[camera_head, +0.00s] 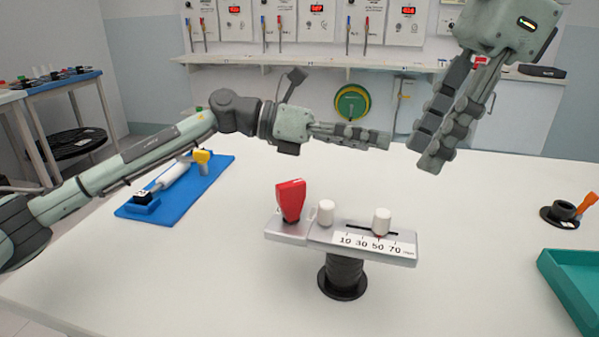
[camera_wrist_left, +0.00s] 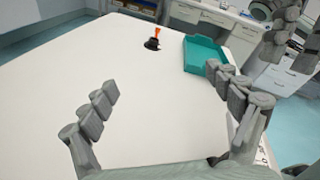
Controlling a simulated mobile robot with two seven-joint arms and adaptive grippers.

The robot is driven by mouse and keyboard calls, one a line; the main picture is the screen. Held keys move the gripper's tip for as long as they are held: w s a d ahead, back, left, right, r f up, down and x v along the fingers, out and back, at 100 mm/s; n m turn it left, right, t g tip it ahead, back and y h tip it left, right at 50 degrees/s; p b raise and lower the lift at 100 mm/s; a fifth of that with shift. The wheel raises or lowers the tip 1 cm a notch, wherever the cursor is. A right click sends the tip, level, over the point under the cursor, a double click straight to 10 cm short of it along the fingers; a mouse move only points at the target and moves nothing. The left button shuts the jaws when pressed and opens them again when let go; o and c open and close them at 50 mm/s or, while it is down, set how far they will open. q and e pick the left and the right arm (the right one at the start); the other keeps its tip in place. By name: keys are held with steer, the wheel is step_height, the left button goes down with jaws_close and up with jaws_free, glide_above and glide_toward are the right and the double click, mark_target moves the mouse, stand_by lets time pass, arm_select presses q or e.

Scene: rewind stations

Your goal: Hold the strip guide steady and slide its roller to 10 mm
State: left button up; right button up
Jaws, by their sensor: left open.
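The strip guide (camera_head: 290,232) is a grey bar on a black round stand, with a red upright tab (camera_head: 291,200) at its left end. One white roller (camera_head: 326,212) stands left of its slot. Another white roller (camera_head: 381,221) stands in the slot, its red mark near 50 on the scale (camera_head: 373,244) of 10 to 70 mm. My left gripper (camera_head: 383,139) is open and empty above the table behind the guide. Its parted fingers also show in the left wrist view (camera_wrist_left: 162,83). My right gripper (camera_head: 426,152) hangs higher at the right, empty, its fingers apart. Neither touches the guide.
A blue tray (camera_head: 137,211) with a white and yellow tool lies at the left. A teal tray (camera_head: 566,283) and a black base with an orange piece (camera_head: 560,214) are at the right. The white table (camera_head: 470,220) is clear around the guide.

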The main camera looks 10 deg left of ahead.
mark_target(299, 182)
arm_select(q)
steer(key=s+d+f+m+g+y, duration=0.1)
steer(key=s+d+m+g+y, duration=0.4)
steer(key=s, duration=0.4)
steer(key=s+a+m+y, duration=0.1)
steer(key=y, duration=0.1)
steer(key=s+a+m+y, duration=0.1)
steer(key=s+a+y, duration=0.1)
steer(key=s+a+f+m+y, duration=0.1)
steer(key=s+a+y, duration=0.1)
steer(key=shift+t, duration=0.4)
steer(key=a+y, duration=0.1)
steer(key=a, duration=0.1)
steer(key=a+r+t+y, duration=0.1)
steer(key=a+y, duration=0.1)
steer(key=a, duration=0.1)
steer(key=a+r+y, duration=0.1)
steer(key=a, duration=0.2)
steer(key=shift+r+y, duration=0.2)
steer(key=shift+y, duration=0.1)
steer(key=shift+s+a+f, duration=0.1)
steer(key=shift+f, duration=0.2)
step_height(299, 182, down, 7)
